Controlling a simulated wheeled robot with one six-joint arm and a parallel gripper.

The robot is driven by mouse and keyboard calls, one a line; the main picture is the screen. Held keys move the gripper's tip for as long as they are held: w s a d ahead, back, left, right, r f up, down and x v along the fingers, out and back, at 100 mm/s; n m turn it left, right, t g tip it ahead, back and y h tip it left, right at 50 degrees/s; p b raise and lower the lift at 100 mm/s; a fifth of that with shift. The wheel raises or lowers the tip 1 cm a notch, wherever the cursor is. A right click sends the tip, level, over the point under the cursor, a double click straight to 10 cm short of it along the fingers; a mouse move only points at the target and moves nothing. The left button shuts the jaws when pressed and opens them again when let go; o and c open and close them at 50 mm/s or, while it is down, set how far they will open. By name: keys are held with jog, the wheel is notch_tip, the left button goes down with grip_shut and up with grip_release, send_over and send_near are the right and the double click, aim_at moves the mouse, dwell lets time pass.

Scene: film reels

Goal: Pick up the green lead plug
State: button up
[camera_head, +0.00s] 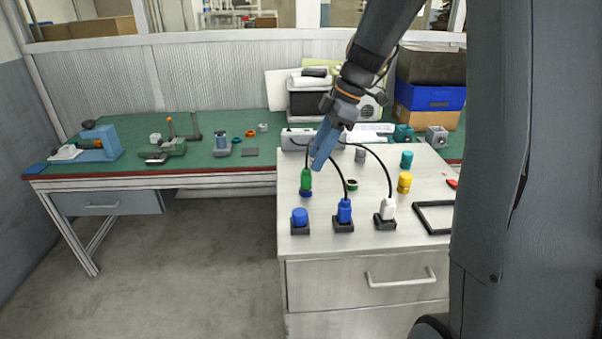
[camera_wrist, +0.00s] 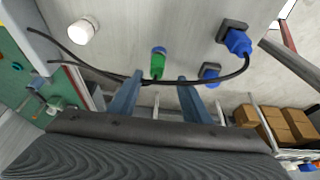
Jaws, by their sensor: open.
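The green lead plug (camera_head: 306,180) stands near the left edge of the white cabinet top, with blue at its foot and a black cable at its top. My gripper (camera_head: 319,160) is above and slightly right of it in the head view, blue fingers pointing down. In the wrist view, my gripper (camera_wrist: 160,80) is open, and the green plug (camera_wrist: 157,64) shows in the gap between the fingertips, beyond them. A dark cable crosses near the fingers there. I see nothing held. I cannot tell the exact distance to the plug.
A blue plug (camera_head: 344,210) and a white plug (camera_head: 388,208), both with cables, sit in black holders. A blue cap (camera_head: 300,217) stands at front left. Yellow (camera_head: 404,183) and teal (camera_head: 406,159) cylinders and a black frame (camera_head: 434,217) lie to the right.

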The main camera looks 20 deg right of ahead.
aim_at(307, 173)
jog(key=shift+w+a+f, duration=0.15)
jog(key=shift+w+f, duration=0.2)
jog(key=shift+f, duration=0.1)
jog(key=shift+p+x, duration=0.6)
jog(key=shift+x, duration=0.6)
jog(key=shift+p+x, duration=0.8)
jog(key=shift+x, duration=1.4)
grip_shut()
